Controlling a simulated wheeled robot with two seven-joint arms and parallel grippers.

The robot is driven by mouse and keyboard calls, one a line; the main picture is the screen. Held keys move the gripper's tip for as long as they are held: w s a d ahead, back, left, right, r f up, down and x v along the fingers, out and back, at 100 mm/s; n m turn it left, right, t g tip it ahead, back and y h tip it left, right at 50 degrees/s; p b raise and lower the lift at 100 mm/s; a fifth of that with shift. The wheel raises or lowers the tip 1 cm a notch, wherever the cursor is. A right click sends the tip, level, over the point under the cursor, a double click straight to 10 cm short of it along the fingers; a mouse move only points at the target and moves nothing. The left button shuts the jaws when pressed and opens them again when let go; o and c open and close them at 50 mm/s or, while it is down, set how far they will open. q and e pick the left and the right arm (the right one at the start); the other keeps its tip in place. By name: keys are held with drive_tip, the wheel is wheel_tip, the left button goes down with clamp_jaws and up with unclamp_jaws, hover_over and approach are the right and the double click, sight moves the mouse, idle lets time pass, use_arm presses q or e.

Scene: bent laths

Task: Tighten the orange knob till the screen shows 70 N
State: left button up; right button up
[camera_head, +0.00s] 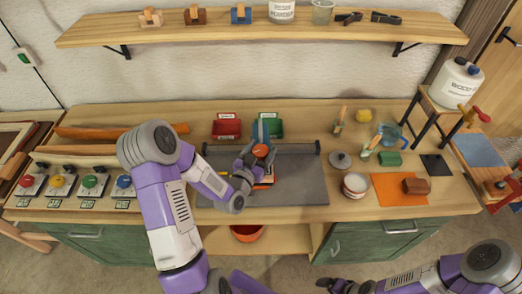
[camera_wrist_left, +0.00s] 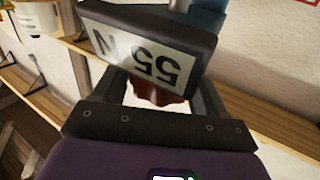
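The orange knob (camera_head: 260,151) sits at the clamp in the middle of the bench. My left gripper (camera_head: 254,160) is at it, coming from the front left. In the left wrist view the knob (camera_wrist_left: 158,95) fills the space between my left fingers, which look shut on it; their tips are hidden behind the screen. The screen (camera_wrist_left: 140,45) appears upside down and reads 55 N. A blue clamp part (camera_head: 261,131) rises behind the knob. My right gripper (camera_head: 345,286) is low at the bottom edge, away from the bench; its jaws are too unclear to judge.
A grey mat (camera_head: 300,185) lies under the clamp. Red (camera_head: 227,129) and green (camera_head: 271,128) bins stand behind. Several coloured knobs on small stations line the left. A tin (camera_head: 355,186), an orange sheet (camera_head: 385,193) and a brown block (camera_head: 416,186) lie to the right.

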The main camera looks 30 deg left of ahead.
use_arm(q)
drive_tip(key=c, duration=0.6)
drive_tip(key=shift+f+m+h+b, duration=0.1)
drive_tip(key=shift+m+h+b, duration=0.7)
drive_tip(key=shift+h+b, duration=0.45)
drive_tip(key=shift+c, duration=0.2)
drive_tip(key=shift+m+h+b, duration=0.45)
drive_tip(key=shift+m+h, duration=0.15)
drive_tip(key=shift+h, duration=0.35)
drive_tip(key=shift+m+g+h, duration=0.3)
drive_tip(key=shift+m+h, duration=0.1)
drive_tip(key=shift+h, duration=0.2)
drive_tip(key=o, duration=1)
drive_tip(key=shift+c, duration=0.2)
drive_tip(key=shift+s, duration=0.1)
